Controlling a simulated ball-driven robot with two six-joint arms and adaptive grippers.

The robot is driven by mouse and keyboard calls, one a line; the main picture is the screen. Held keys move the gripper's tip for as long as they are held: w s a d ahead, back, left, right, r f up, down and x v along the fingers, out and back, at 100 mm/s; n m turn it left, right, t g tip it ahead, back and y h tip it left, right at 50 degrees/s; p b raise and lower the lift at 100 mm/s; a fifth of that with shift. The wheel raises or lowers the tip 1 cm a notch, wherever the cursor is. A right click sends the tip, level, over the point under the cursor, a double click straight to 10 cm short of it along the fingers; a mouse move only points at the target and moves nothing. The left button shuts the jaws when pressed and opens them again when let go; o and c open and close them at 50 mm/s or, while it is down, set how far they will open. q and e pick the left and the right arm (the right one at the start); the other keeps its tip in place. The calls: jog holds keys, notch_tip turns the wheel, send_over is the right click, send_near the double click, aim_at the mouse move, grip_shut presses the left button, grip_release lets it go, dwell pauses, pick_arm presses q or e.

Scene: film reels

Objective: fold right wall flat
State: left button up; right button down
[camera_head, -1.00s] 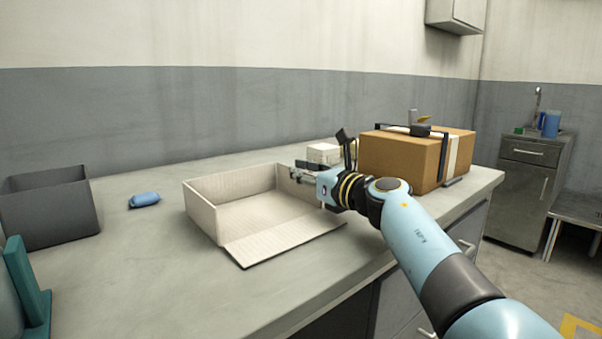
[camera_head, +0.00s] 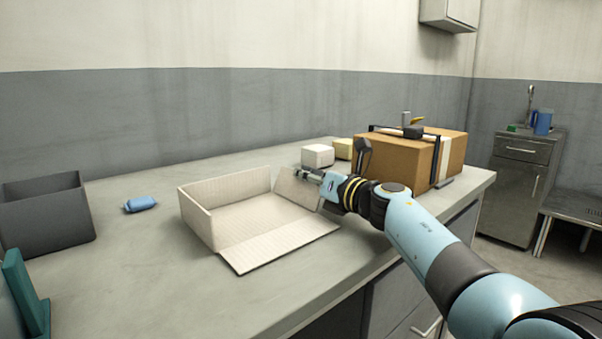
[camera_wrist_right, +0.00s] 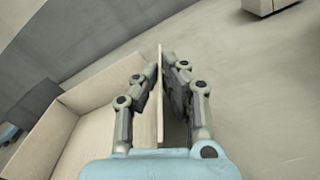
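An open cream carton (camera_head: 201,216) stands on the bench, its left and back walls upright and its front wall (camera_head: 280,245) lying flat on the bench. Its right wall (camera_head: 295,189) leans outward, with a gap at the back corner. My right gripper (camera_head: 302,174) is at the top of that wall. In the right wrist view, the right wall (camera_wrist_right: 159,110) runs between the two fingers of the right gripper (camera_wrist_right: 161,72), which are closed on its edge. My left gripper is not in view.
A brown box (camera_head: 395,158) with a black-handled tool on top stands right of the carton. White (camera_head: 318,156) and yellow (camera_head: 343,149) blocks sit behind the gripper. A blue item (camera_head: 140,204), a grey bin (camera_head: 45,215) and a teal stand (camera_head: 25,290) are at left.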

jog(key=shift+w+d+f+m, duration=0.25)
jog(key=shift+d+m, duration=0.05)
jog(key=shift+m, duration=0.6)
jog(key=c, duration=1.5)
grip_release()
jog(key=v, duration=1.2)
